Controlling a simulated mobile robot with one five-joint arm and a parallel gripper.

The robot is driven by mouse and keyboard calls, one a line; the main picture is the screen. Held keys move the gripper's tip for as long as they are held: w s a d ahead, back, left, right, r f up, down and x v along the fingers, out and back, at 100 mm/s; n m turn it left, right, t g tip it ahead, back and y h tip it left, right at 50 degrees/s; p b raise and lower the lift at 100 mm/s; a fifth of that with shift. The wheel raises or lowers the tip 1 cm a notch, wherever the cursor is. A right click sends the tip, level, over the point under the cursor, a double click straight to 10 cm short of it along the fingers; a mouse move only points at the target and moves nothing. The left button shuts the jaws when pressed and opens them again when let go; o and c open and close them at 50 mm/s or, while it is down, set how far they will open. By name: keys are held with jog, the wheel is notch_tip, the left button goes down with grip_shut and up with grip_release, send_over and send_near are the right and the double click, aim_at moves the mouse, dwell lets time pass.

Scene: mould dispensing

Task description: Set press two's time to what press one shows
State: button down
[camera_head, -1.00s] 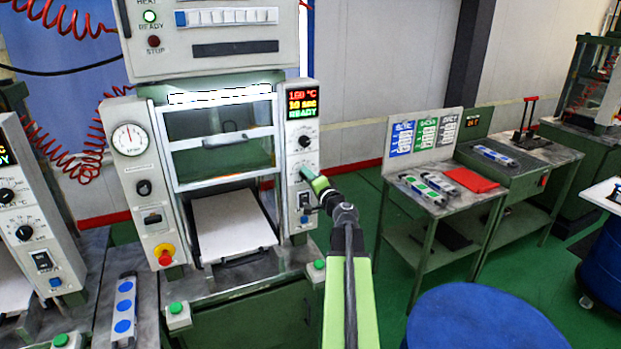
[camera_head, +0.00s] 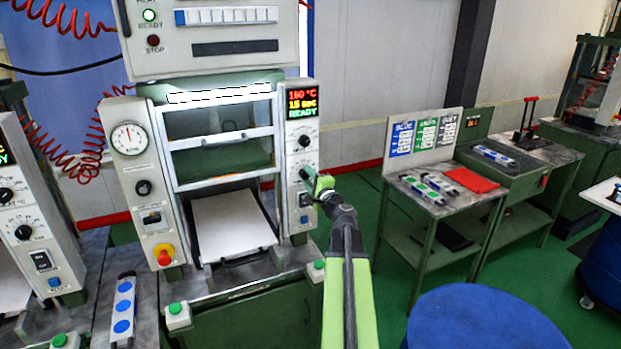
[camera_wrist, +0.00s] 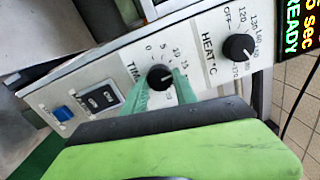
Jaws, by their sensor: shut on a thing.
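The press (camera_head: 222,140) in the middle of the head view has a right-hand panel with a display (camera_head: 302,103). It reads 160 °C, what looks like 15 sec, and READY. My gripper (camera_wrist: 163,84) is shut on the black TIME knob (camera_wrist: 160,76), one teal finger on each side. The knob's scale shows 0, 5, 10 and 15. The HEAT knob (camera_wrist: 238,47) is beside it, untouched. A second press panel (camera_head: 40,215) stands at the left edge, its display (camera_head: 4,150) mostly cut off, so its time is not readable. No press number is legible.
A black switch (camera_wrist: 100,98) and blue button (camera_wrist: 63,113) lie along the same panel. A blue drum (camera_head: 485,320) stands at the front right. A table (camera_head: 440,208) with moulds and a red cloth (camera_head: 470,180) is right of the press.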

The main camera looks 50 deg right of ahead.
jog(key=shift+a+f, duration=0.1)
jog(key=c, duration=1)
grip_release()
jog(key=shift+o, duration=0.2)
